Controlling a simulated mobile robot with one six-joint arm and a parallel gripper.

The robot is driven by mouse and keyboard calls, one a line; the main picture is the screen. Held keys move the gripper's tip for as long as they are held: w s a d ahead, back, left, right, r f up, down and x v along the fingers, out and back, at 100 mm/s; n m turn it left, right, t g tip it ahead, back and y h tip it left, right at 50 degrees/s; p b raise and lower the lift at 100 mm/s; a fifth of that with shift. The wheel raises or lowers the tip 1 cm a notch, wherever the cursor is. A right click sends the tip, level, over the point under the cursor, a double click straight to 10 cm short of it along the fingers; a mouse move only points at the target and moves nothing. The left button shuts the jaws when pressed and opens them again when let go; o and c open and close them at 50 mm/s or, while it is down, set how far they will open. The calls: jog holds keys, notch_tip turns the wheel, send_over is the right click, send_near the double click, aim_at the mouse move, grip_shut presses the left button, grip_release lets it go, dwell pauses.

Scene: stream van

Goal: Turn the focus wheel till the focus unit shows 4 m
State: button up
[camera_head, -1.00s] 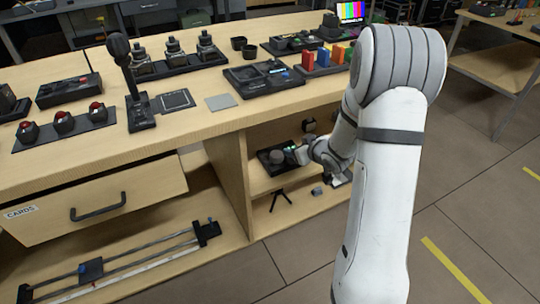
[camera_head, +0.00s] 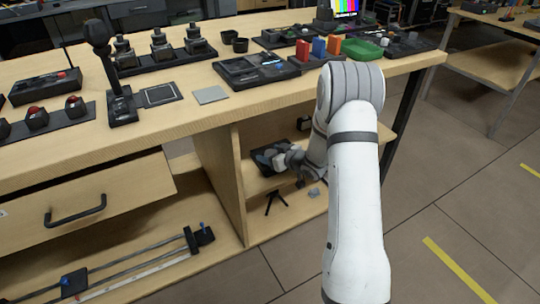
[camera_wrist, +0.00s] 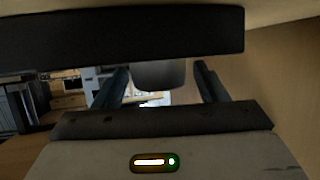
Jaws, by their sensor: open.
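The focus unit (camera_head: 262,172) is a dark box on the upper shelf under the bench, mostly hidden by my gripper (camera_head: 272,157). In the wrist view, my gripper (camera_wrist: 163,82) is open, with its two dark fingers apart. A dark grey rounded piece (camera_wrist: 160,76), which looks like the focus wheel, shows between the fingers. I cannot tell whether the fingers touch it. No distance reading on the unit can be made out in either view.
A wooden divider (camera_head: 222,180) stands left of the shelf bay, and the bench top (camera_head: 170,112) is above it. A small black tripod (camera_head: 276,200) stands below. A dark bar crosses the top of the wrist view.

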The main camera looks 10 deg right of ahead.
jog(key=shift+c, duration=0.4)
jog(key=c, duration=0.9)
jog(key=m+t+h+b, duration=0.1)
jog(key=m+h+b, duration=0.1)
jog(key=shift+a+f+b, duration=0.1)
jog(key=shift+b, duration=0.2)
jog(key=shift+m+t+h+b, duration=0.3)
jog(key=shift+m+h+b, duration=0.3)
jog(key=shift+h+b, duration=0.15)
jog(key=shift+r+m+h+b, duration=0.2)
jog(key=shift+m+h+b, duration=0.15)
jog(key=shift+m+h, duration=0.1)
jog(key=shift+w, duration=0.1)
jog(key=o, duration=1)
